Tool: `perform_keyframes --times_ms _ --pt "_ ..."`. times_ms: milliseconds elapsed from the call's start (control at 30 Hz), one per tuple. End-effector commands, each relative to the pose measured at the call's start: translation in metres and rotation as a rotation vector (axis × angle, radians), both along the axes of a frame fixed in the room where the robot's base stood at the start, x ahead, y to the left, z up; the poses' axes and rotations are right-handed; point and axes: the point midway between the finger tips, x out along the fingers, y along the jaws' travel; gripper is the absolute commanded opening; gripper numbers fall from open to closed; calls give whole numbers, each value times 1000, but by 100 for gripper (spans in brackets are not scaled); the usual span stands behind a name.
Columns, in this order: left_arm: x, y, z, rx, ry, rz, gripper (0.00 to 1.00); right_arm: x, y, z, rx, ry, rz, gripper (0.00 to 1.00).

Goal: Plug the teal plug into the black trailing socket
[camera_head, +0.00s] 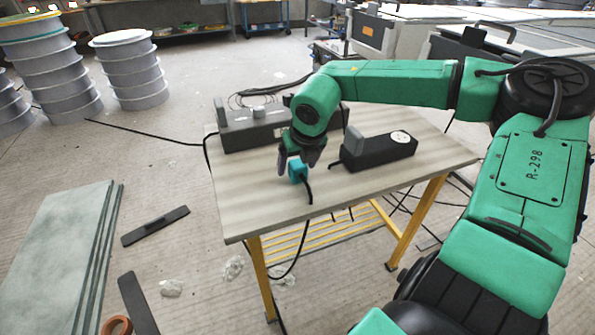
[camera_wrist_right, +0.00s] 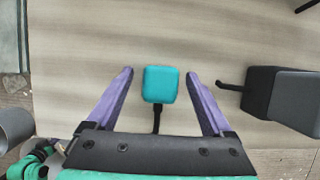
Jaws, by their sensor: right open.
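The teal plug (camera_head: 298,171) stands on the table with its black cable running toward the front edge. In the right wrist view the teal plug (camera_wrist_right: 160,84) lies between the two open fingers, with a gap on each side. My right gripper (camera_head: 299,165) is open, right at the plug; in the right wrist view its purple fingers (camera_wrist_right: 158,98) show apart. The black trailing socket (camera_head: 382,150) lies on the table to the right of the plug, with a round white outlet face on top and a grey block at its left end. Its end also shows in the right wrist view (camera_wrist_right: 290,98).
A grey box unit (camera_head: 250,128) with cables stands at the table's back left. The table (camera_head: 250,205) is bare at its front left. Grey sheets (camera_head: 60,255) and dark bars lie on the floor to the left.

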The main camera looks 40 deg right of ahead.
Motion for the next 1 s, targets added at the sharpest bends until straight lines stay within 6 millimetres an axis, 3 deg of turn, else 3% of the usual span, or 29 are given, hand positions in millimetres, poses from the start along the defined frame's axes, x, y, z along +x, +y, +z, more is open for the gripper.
perform_keyframes --times_ms 133,167,300,367,400,767,867,1000 --pt "-1 0 -1 0 1 0 0 0 0 0 0 0 0 85" --pt "-1 0 -1 0 1 0 0 0 0 0 0 1 0 81" --pt "-1 0 -1 -1 1 0 0 0 0 0 -1 1 0 28" --pt "-1 0 -1 -1 1 0 0 0 0 0 -1 1 0 5" --pt "-1 0 -1 -1 1 0 0 0 0 0 -1 1 0 0" --pt "-1 0 0 -2 -4 0 0 0 0 8 -1 -1 0 0" --pt "-1 0 -1 -2 -10 1 0 0 0 20 -1 -3 0 0" --pt "-9 5 -12 7 4 4 0 1 0 52 -3 -4 0 0"
